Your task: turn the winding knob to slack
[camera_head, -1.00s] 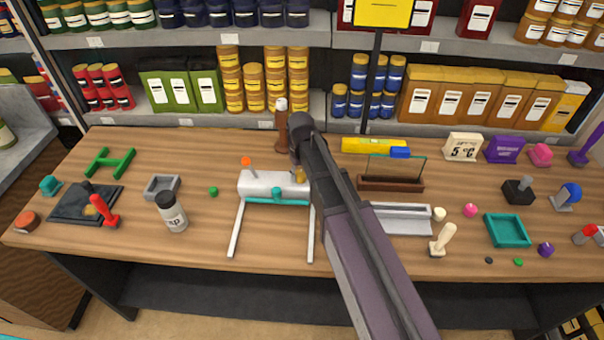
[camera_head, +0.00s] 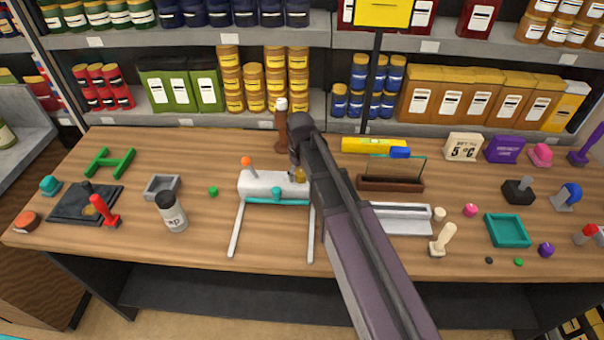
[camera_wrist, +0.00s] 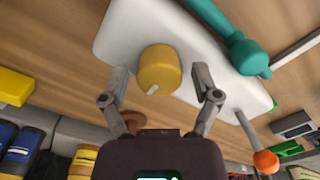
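The white device (camera_head: 262,185) stands on the wooden bench on two light legs. A yellow knob (camera_wrist: 160,70) with a pale pointer mark sits on its face near one end; it looks like the winding knob. In the head view the knob (camera_head: 300,175) is partly hidden by my arm. The mark points toward the lower left in the wrist view. A teal bar (camera_wrist: 222,30) and an orange-tipped lever (camera_wrist: 265,160) are also on the device. My gripper (camera_wrist: 161,82) is open, with one finger on each side of the knob and visible gaps. I can read no label.
A grey-black pepper-like jar (camera_head: 172,212) and a small green ball (camera_head: 213,191) stand left of the device. A brown bottle (camera_head: 281,130) stands behind it. A brown holder (camera_head: 390,184) and a grey tray (camera_head: 402,220) lie close to the right of my arm.

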